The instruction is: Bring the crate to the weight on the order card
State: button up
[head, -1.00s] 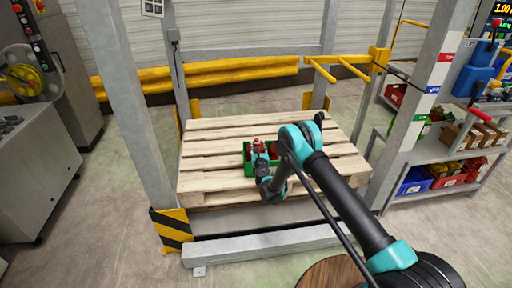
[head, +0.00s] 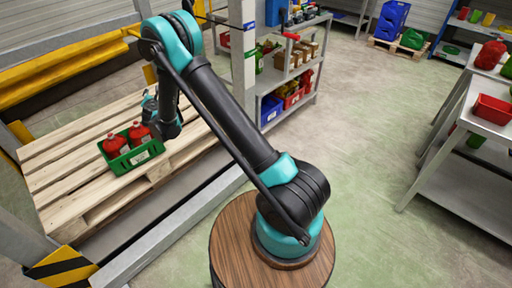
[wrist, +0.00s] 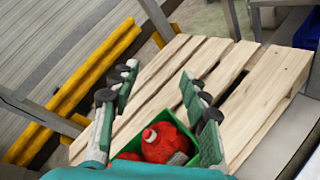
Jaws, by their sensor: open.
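A small green crate (head: 122,165) with a white label on its front stands on the wooden pallet (head: 62,172) at the left of the head view. Two red jugs (head: 115,146) show in it. In the wrist view the crate (wrist: 186,124) lies below and between the fingers, with one red jug (wrist: 163,142) clear and another partly hidden. My gripper (wrist: 158,84) is open, its two fingers spread apart with nothing between the tips. In the head view my gripper (head: 150,103) is small, just behind the crate, and partly hidden by my arm. No order card is legible.
Yellow rails (head: 70,75) run behind the pallet. A grey post (head: 243,50) and a grey beam (head: 170,240) bound it. A shelf with bins (head: 272,108) stands beyond. A table at right holds a red bin (head: 493,108). The floor between is free.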

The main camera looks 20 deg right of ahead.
jog(key=s+d+r+m+g+h, duration=0.1)
jog(key=s+d+r+m, duration=0.25)
jog(key=d, duration=0.45)
jog(key=s+d+r+m+g+h, duration=0.25)
jog(key=d+m, duration=0.25)
jog(key=d, duration=0.4)
jog(key=s+d+r+m+g, duration=0.25)
jog(key=s+d+m, duration=0.45)
jog(key=s+d, duration=0.45)
jog(key=s+d+f+m+g+y, duration=0.1)
jog(key=s+m, duration=0.5)
jog(key=s, duration=1)
jog(key=s+d+f+m+g+y, duration=0.1)
jog(key=s+d+f+m+g, duration=0.3)
jog(key=s, duration=1.2)
jog(key=shift+s+d+f+m+y, duration=0.15)
jog(key=shift+d+f+m+y, duration=0.15)
jog(key=shift+d+m, duration=0.7)
